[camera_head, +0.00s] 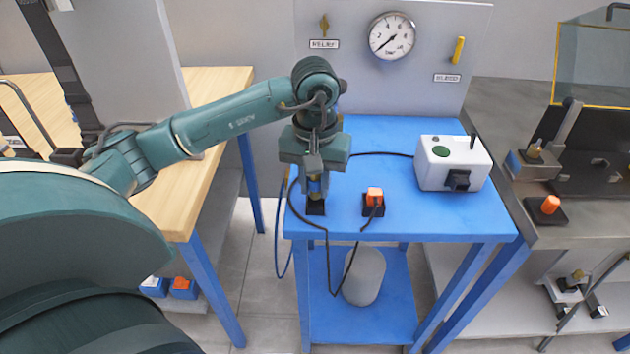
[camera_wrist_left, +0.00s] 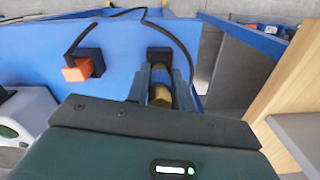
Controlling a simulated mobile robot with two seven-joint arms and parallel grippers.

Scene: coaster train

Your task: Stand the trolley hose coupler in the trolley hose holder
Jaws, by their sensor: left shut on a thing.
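The trolley hose coupler, a brass-coloured fitting (camera_head: 316,188), is held upright by my left gripper (camera_head: 316,180). It also shows between the fingers in the left wrist view (camera_wrist_left: 160,95). The gripper is shut on it, pointing down over the front left corner of the blue trolley. The trolley hose holder appears to be the black block (camera_head: 316,208) directly below; in the left wrist view the block (camera_wrist_left: 160,54) lies just beyond the fingertips. The coupler's lower end is at or just above the block; I cannot tell whether it is inside. My right gripper is out of view.
An orange plug (camera_head: 374,195) sits in a black block to the right, with a dark cable. A white box (camera_head: 453,163) stands on the trolley top (camera_head: 390,135). A dark hose loops beside my gripper and hangs over the front edge. A wooden bench (camera_head: 208,100) stands left.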

